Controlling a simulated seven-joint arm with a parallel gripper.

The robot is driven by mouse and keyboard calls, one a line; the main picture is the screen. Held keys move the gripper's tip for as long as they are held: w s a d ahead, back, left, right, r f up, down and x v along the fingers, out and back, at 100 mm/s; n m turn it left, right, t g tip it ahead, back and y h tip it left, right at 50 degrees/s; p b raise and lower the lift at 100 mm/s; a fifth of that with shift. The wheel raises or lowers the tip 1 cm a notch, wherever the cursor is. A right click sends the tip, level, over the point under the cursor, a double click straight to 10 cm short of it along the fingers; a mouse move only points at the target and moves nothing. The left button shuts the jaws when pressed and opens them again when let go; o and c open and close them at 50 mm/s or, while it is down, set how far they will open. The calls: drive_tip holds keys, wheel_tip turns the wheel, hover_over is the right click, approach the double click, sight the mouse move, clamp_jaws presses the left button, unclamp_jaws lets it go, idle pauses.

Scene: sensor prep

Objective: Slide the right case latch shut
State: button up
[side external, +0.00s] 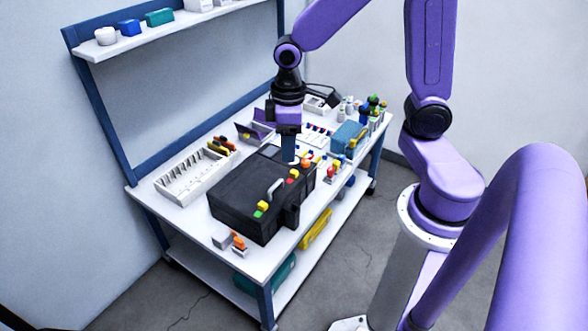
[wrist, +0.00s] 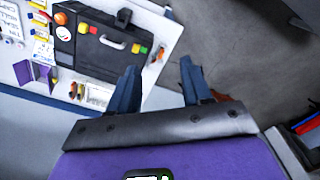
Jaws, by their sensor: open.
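The black case (side external: 240,200) lies on the white table, and it shows at the upper left in the wrist view (wrist: 95,58). A grey handle (side external: 275,187) sits on it, between an orange-and-yellow latch piece (side external: 292,175) and a yellow-and-green latch piece (side external: 262,208). I cannot tell the latches' exact slide positions. My gripper (wrist: 158,80) is open and empty, its two fingers apart. In the side view it hangs around the case's far end.
A white compartment tray (side external: 190,180) stands left of the case. A purple holder (side external: 255,132) is behind it. A teal box (side external: 348,138) and several bottles stand at the table's far right. A small grey block (side external: 222,241) and orange piece (side external: 239,243) sit near the front edge.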

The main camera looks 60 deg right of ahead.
drive_tip(key=w+d+f+m, duration=0.4)
drive_tip(key=w+d+f, duration=0.2)
drive_tip(key=w+d, duration=0.35)
drive_tip(key=m, duration=0.3)
hover_over(294, 171)
wheel_tip(294, 171, down, 6)
wheel_tip(294, 171, down, 17)
drive_tip(key=shift+r, duration=0.1)
drive_tip(key=shift+c, duration=0.3)
drive_tip(key=shift+a, duration=0.1)
clamp_jaws()
